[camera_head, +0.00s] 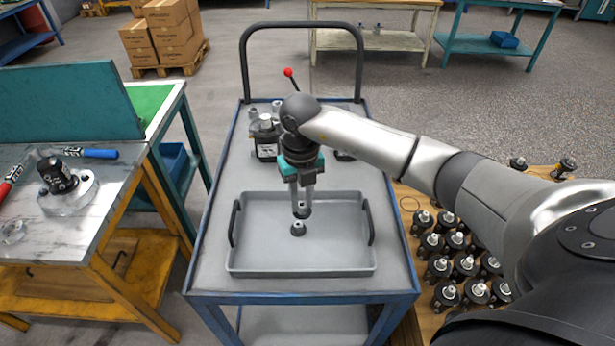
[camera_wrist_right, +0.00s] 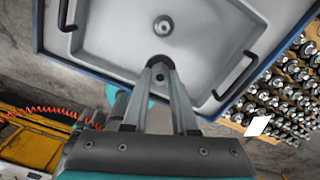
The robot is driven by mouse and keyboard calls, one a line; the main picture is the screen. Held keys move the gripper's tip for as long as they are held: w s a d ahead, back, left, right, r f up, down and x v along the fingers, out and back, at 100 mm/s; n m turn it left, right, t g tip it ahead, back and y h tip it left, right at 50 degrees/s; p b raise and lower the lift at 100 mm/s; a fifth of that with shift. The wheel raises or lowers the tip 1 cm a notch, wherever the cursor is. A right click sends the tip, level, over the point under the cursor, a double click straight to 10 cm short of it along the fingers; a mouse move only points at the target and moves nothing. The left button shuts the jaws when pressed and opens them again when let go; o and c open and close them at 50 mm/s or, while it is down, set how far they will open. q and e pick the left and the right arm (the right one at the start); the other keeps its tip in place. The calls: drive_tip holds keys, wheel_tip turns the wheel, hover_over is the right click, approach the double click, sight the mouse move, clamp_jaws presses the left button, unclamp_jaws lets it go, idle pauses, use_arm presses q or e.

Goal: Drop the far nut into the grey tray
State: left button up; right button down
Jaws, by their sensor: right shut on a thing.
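The grey tray (camera_head: 350,262) with two black handles lies on the cart, and it also shows in the wrist view (camera_wrist_right: 112,40). My right gripper (camera_head: 302,207) points down over the tray, its fingers close together. It is shut on a small dark nut (camera_wrist_right: 160,64), which shows between the fingertips in the wrist view and is mostly hidden by them. Another nut (camera_head: 298,229) lies on the tray floor just beside the gripper tips in the head view; it also shows in the wrist view (camera_wrist_right: 163,25), apart from the fingers. My left gripper is not in view.
Motor parts (camera_head: 265,138) stand on the cart behind the tray. A motor on a clear base (camera_head: 66,190) sits on the left workbench with hand tools. Many motors (camera_head: 450,245) stand on a wooden pallet at right. Most of the tray floor is bare.

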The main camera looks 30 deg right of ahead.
drive_tip(key=d+f+m+b, duration=0.1)
drive_tip(key=m, duration=0.3)
drive_tip(key=w+d+f+m+b, duration=0.1)
drive_tip(key=f+m+b, duration=0.1)
drive_tip(key=m, duration=0.1)
drive_tip(key=w+d+f+m+b, duration=0.1)
drive_tip(key=m, duration=0.3)
drive_tip(key=shift+w+f+m+b, duration=0.15)
drive_tip(key=shift+w+m+b, duration=0.05)
drive_tip(key=shift+m+b, duration=0.1)
drive_tip(key=shift+a, duration=0.1)
drive_tip(key=c, duration=0.6)
unclamp_jaws()
